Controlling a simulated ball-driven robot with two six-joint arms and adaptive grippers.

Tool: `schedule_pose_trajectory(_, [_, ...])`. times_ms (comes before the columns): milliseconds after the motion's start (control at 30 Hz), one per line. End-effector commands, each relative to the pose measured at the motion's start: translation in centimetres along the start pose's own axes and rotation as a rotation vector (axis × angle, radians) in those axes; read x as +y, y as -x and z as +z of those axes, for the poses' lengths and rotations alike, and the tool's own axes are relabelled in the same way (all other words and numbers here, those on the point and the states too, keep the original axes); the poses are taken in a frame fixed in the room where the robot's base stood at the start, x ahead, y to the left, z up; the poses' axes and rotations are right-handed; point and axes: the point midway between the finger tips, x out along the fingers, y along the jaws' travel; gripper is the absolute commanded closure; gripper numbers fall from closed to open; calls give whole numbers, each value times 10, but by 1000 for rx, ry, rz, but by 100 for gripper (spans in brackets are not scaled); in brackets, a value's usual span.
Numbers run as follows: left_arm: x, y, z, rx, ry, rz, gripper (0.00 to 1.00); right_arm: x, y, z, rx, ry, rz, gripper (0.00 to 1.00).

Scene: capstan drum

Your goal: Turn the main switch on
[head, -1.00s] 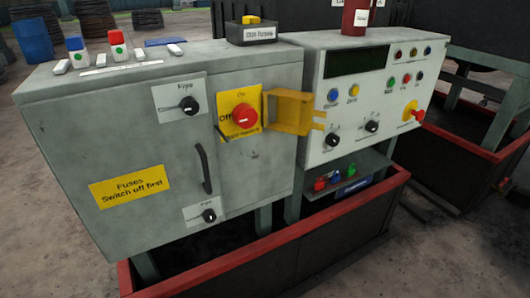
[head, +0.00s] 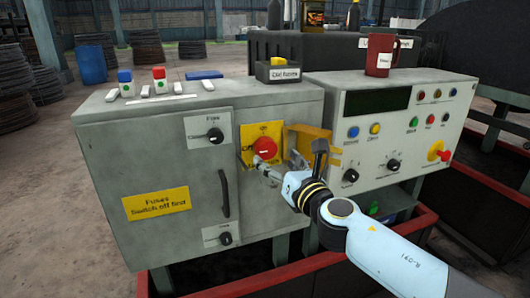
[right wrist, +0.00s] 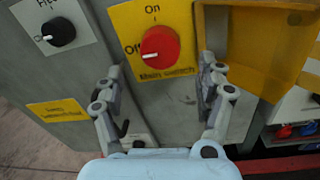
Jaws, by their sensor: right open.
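The main switch is a red round knob (head: 264,147) on a yellow plate (head: 249,160) on the grey cabinet's front. In the right wrist view the red knob (right wrist: 160,46) sits just beyond my open fingers, with "On" above it and "Off" to its left. Its white mark points left, toward "Off". My right gripper (right wrist: 160,84) is open and empty, its fingers either side of and a little below the knob. In the head view the right gripper (head: 276,165) is close to the plate. My left gripper is not in view.
A yellow hinged cover (right wrist: 242,48) stands open right of the switch, close to my right finger. Black fuse knobs (head: 215,135) and a black door handle (head: 224,192) are on the cabinet. The panel (head: 355,165) with buttons stands to the right.

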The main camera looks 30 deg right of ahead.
Motion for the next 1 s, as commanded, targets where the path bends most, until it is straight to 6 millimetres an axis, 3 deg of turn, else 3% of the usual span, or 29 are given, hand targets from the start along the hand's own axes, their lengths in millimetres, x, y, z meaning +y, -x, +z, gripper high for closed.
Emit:
schedule_pose_trajectory(100, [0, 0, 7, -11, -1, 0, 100, 0, -24, 0, -1, -1, -1, 27])
schedule_pose_trajectory(300, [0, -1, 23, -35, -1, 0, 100, 0, -48, -1, 1, -2, -1, 27])
schedule_pose_trajectory(667, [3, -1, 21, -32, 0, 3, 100, 0, -54, -1, 1, -2, 0, 27])
schedule_pose_trajectory(1000, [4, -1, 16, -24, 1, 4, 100, 0, -53, -1, 1, -2, -1, 71])
